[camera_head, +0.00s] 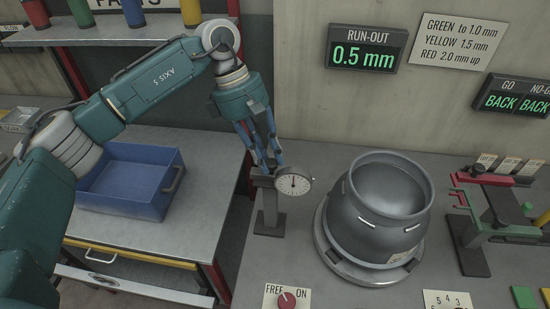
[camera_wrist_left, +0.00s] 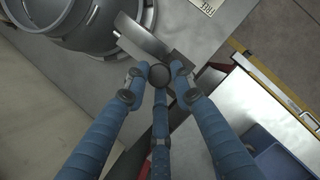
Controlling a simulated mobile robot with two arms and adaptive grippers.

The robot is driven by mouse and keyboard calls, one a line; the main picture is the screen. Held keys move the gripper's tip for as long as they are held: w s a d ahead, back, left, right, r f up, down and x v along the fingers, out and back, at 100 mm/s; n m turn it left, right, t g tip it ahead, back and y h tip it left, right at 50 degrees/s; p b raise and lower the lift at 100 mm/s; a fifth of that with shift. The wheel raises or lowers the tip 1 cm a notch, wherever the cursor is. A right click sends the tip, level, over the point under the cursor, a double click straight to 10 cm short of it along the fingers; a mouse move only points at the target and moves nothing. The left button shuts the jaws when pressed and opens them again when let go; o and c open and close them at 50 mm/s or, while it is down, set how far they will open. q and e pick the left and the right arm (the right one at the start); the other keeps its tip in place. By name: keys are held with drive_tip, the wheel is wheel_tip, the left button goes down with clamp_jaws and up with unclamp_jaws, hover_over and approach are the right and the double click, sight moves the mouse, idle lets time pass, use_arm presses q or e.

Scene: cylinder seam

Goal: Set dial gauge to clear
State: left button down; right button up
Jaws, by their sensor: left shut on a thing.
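The dial gauge (camera_head: 294,183) has a round white face and sits at the top of a grey stand (camera_head: 269,212) on the bench, left of a dark metal cylinder (camera_head: 385,205). The cylinder rests upright on a round plate (camera_head: 345,262). My left gripper (camera_head: 268,165) comes down from above and is shut at the gauge's back end, by the stand top. In the left wrist view its blue fingers (camera_wrist_left: 160,78) close around a dark round part, with the gauge's grey side (camera_wrist_left: 143,38) beyond. The exact grip is partly hidden. My right gripper is not in view.
A red knob (camera_head: 287,300) marked FREE and ON is at the bench front. The run-out display (camera_head: 365,57) reads 0.5 mm. A red and green fixture (camera_head: 490,215) stands right. A blue bin (camera_head: 128,182) sits on the left table, across a gap.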

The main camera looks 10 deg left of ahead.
use_arm(q)
drive_tip(key=c, duration=1.8)
unclamp_jaws()
drive_tip(key=shift+w+a, duration=0.1)
drive_tip(key=shift+a, duration=0.1)
drive_tip(key=o, duration=0.3)
drive_tip(key=shift+a, duration=0.15)
drive_tip(key=shift+o, duration=0.2)
drive_tip(key=shift+a, duration=0.15)
drive_tip(key=shift+r, duration=0.15)
drive_tip(key=shift+w+r, duration=0.1)
drive_tip(key=shift+r, duration=0.25)
drive_tip(key=v, duration=1.1)
drive_tip(key=shift+a, duration=0.35)
drive_tip(key=shift+f, duration=0.15)
